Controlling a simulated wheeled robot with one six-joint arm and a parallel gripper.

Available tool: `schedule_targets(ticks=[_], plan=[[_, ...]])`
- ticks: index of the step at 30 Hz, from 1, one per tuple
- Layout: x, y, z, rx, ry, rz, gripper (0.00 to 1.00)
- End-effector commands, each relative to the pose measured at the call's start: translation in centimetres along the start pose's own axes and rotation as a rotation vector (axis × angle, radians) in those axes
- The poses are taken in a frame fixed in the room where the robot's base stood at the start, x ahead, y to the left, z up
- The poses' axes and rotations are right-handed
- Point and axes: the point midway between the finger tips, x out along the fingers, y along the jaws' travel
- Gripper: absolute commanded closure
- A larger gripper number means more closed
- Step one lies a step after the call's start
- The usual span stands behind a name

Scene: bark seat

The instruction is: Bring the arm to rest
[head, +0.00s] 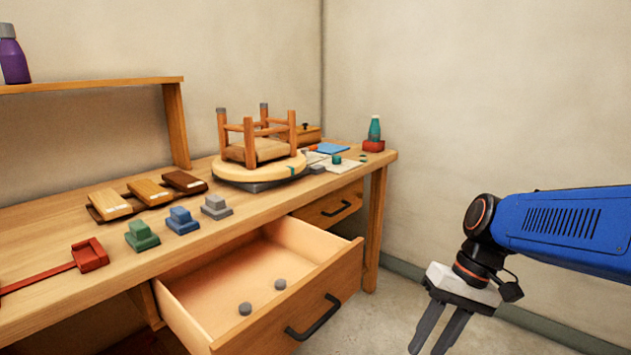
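My blue arm (570,225) reaches in from the right edge, out over the floor and clear of the bench. My gripper (425,348) hangs at its end, pointing down and slightly left, in front of and to the right of the open drawer. Its two dark fingers stand apart with nothing between them, so it looks open and empty. The fingertips come close to the bottom edge of the view. Nothing appears to touch the arm or gripper.
The wooden bench (55,238) carries an upturned stool (257,150) on a round board (232,172), colored blocks and a red clamp-like piece (89,254). An open drawer (334,287) juts out, holding two grey caps. The floor between drawer and gripper is clear.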

Motion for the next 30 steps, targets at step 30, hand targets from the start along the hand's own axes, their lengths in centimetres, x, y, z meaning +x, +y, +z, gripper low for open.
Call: schedule_targets(ticks=[30], plan=[[-2.1, 7.0, 5.8, -0.099, 0.564, 0.375, 0.71]])
